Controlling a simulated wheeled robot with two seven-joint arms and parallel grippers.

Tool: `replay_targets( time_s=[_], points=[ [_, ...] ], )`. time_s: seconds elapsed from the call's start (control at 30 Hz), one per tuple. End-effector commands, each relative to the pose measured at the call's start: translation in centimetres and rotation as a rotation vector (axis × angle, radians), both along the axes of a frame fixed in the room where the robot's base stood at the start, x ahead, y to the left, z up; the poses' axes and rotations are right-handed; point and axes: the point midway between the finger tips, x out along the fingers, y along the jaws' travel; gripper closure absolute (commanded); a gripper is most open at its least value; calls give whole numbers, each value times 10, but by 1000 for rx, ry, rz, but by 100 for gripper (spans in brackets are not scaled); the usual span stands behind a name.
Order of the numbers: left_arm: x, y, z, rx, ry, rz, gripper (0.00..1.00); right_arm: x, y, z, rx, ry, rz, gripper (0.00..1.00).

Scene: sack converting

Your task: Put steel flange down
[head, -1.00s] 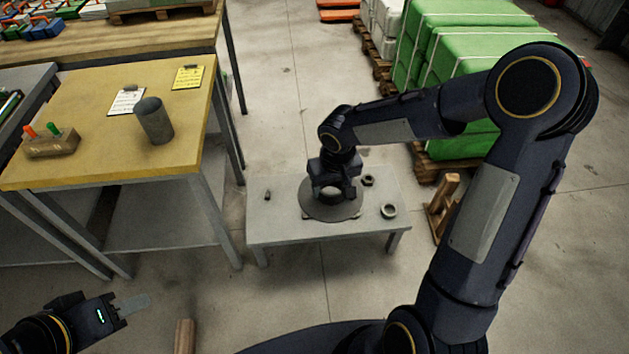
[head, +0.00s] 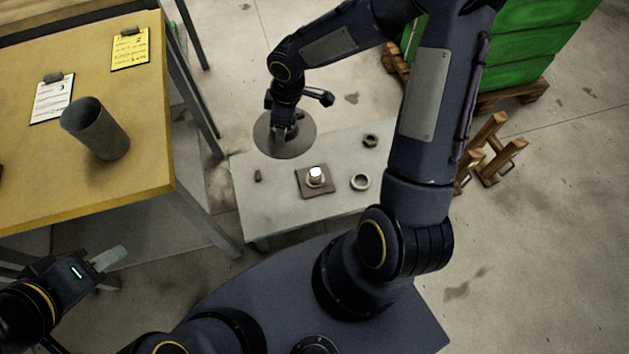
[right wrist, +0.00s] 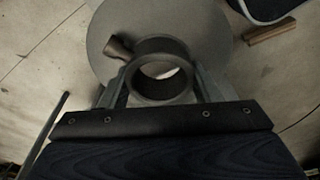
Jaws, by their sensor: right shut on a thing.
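The steel flange (head: 272,147) is a grey round disc with a raised hub ring. My right gripper (head: 286,136) is shut on the hub and holds the flange up at the far left edge of the low table. In the right wrist view the fingers (right wrist: 163,84) stand on both sides of the hub ring (right wrist: 162,88), with the disc (right wrist: 218,45) beyond. My left gripper (head: 106,259) is at the lower left, away from the flange; whether its fingers are apart is unclear.
On the low table (head: 265,215) are a square base (head: 317,190) with a bright peg, a ring (head: 360,182), a dark nut (head: 370,140) and a small dark piece (head: 257,175). A yellow-topped bench (head: 140,175) with a grey cup (head: 97,130) stands left. A wooden stand (head: 490,150) is at right.

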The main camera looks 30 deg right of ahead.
Motion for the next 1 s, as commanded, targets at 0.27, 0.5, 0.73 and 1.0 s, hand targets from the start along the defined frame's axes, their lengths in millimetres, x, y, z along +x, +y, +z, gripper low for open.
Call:
replay_targets(
  time_s=[0.27,0.5,0.73,1.0],
  points=[
    [0,0,-51,0,0,0,64,-4,13,-80,4,-2,579,100],
    [0,0,-92,0,0,0,64,-10,25,-147,5,-2,1127,100],
    [0,0,-126,0,0,0,64,-18,35,-206,3,-2,1628,100],
    [0,0,-144,0,0,0,64,-24,40,-238,1,-4,1952,100]
  ],
)
